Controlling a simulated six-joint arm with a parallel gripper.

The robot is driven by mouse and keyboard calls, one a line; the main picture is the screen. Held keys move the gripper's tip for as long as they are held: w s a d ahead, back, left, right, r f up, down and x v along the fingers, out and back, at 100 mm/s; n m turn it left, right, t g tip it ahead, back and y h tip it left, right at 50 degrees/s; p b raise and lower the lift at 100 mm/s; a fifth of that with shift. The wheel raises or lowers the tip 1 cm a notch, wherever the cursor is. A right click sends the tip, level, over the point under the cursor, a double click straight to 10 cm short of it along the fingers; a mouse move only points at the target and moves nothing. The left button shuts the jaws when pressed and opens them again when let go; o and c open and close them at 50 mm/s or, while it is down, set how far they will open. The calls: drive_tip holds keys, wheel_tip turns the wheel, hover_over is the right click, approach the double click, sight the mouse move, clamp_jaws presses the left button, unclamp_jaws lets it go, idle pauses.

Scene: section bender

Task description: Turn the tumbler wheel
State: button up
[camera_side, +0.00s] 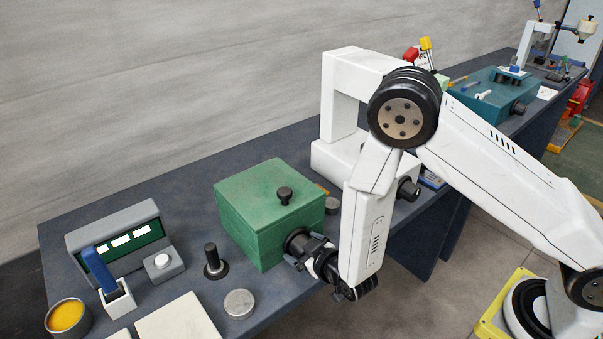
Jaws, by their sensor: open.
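A green box (250,207) stands on the dark workbench, with a small black knob (285,194) on its lid. A round black wheel (297,240) sticks out of the box's front right side; it looks like the tumbler wheel. My gripper (300,254) is open and points left at this wheel. Its dark fingers are at the wheel and partly hide it. I cannot tell whether they touch it. The lower part of my arm hangs just right of the wheel.
A white machine (340,100) stands behind my arm. The bench's front edge runs below my gripper.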

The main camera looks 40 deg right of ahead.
drive_tip(key=shift+w+f, duration=0.1)
drive_tip(key=shift+w, duration=0.1)
drive_tip(key=c, duration=1.2)
drive_tip(key=shift+o, duration=0.3)
drive_tip(key=shift+m+y, duration=0.3)
drive_tip(key=m+y, duration=0.2)
drive_tip(key=shift+m, duration=0.4)
drive_tip(key=m+y, duration=0.2)
drive_tip(key=m, duration=0.2)
drive_tip(key=shift+a+t, duration=0.15)
drive_tip(key=shift+t, duration=0.15)
drive_tip(key=m+t+y, duration=0.1)
drive_tip(key=m+y, duration=0.1)
drive_tip(key=m, duration=0.2)
drive_tip(key=m+t+y, duration=0.1)
drive_tip(key=m+t, duration=0.1)
drive_tip(key=m, duration=0.3)
drive_tip(key=shift+a, duration=0.1)
